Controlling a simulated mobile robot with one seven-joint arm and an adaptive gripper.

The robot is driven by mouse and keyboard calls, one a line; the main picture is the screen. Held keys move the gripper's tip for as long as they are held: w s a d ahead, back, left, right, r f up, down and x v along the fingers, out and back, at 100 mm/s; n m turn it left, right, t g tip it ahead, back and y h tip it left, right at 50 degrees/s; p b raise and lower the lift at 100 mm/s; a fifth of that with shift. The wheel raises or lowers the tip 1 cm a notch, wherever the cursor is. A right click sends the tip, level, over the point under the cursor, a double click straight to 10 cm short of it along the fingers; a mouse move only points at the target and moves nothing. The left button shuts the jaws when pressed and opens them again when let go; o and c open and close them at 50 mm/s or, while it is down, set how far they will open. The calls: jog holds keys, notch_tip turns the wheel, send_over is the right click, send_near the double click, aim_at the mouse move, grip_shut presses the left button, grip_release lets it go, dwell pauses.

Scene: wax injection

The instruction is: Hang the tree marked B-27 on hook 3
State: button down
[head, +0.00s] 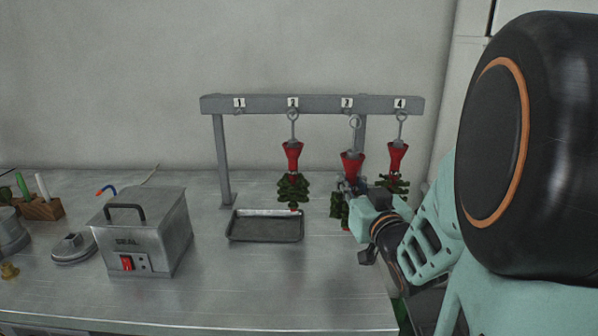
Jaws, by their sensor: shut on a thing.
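A grey rack (310,104) carries hooks marked 1 to 4. My gripper (350,186) is shut on a wax tree with a red cup (351,162) and green branches (338,208), below the number 3 plate (347,103). The tree hangs upright in the grip, with its top ring (355,122) close under the rack at hook 3. I cannot tell whether the ring is around the hook or in front of it. My gripper and wrist hide part of the branches. No B-27 mark is readable.
Similar trees hang under number 2 (292,160) and number 4 (397,157), the latter close beside the held tree. Hook 1 (239,111) is empty. A dark tray (264,238) lies below the rack. A grey metal box (140,235) with a red switch stands left.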

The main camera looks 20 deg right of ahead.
jog(key=w+d+f, duration=0.1)
jog(key=w+d, duration=0.1)
jog(key=w, duration=0.7)
jog(key=shift+w+d, duration=0.35)
dwell(0.8)
dwell(0.6)
jog(key=c, duration=1.7)
grip_release()
jog(key=shift+c, duration=0.2)
jog(key=shift+s, duration=0.1)
